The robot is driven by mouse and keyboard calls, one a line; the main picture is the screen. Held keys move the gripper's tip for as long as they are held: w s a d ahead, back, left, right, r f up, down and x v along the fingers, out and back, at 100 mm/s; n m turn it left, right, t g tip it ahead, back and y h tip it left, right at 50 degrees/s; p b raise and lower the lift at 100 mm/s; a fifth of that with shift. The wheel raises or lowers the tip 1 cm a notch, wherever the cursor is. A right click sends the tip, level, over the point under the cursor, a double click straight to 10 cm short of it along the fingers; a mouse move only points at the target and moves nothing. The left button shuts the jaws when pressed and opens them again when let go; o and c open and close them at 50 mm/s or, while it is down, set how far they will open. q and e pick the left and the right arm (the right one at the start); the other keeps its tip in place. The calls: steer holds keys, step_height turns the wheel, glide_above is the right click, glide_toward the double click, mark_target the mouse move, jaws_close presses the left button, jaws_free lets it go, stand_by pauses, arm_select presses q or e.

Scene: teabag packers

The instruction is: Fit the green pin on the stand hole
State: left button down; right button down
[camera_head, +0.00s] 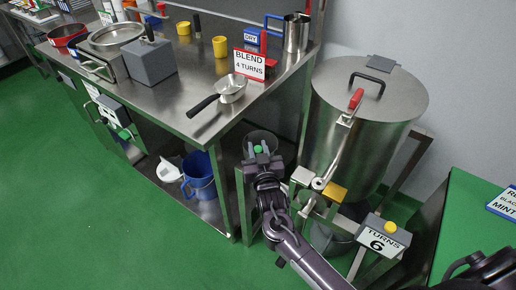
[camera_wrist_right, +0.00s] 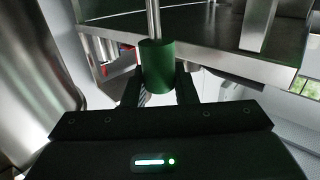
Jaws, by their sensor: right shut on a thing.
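My right gripper (camera_head: 262,160) reaches in from the lower right, in front of the big steel drum's stand. It is shut on the green pin (camera_head: 257,149), whose green end shows between the fingers. In the right wrist view the pin is a green cylinder (camera_wrist_right: 157,66) between the two fingers (camera_wrist_right: 160,88), with a thin metal rod running up from it. The drum stand (camera_head: 419,157) is a steel frame; a yellow block (camera_head: 335,191) and a pale block (camera_head: 302,175) sit at its front. I cannot make out the stand hole. My left gripper is not in view.
The steel drum (camera_head: 335,120) with its lid and red-handled lever (camera_head: 355,100) stands right of the gripper. A steel table (camera_head: 150,95) with a ladle, cups and signs is at left. Green floor (camera_head: 90,230) is open at left.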

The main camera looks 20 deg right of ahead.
steer(key=shift+f+b, duration=1.2)
steer(key=shift+f, duration=0.6)
steer(key=c, duration=1.1)
jaws_free()
steer(key=s, duration=0.5)
steer(key=s+a, duration=0.1)
steer(key=s, duration=0.1)
steer(key=shift+s+r, duration=0.2)
steer(key=shift+s, duration=0.15)
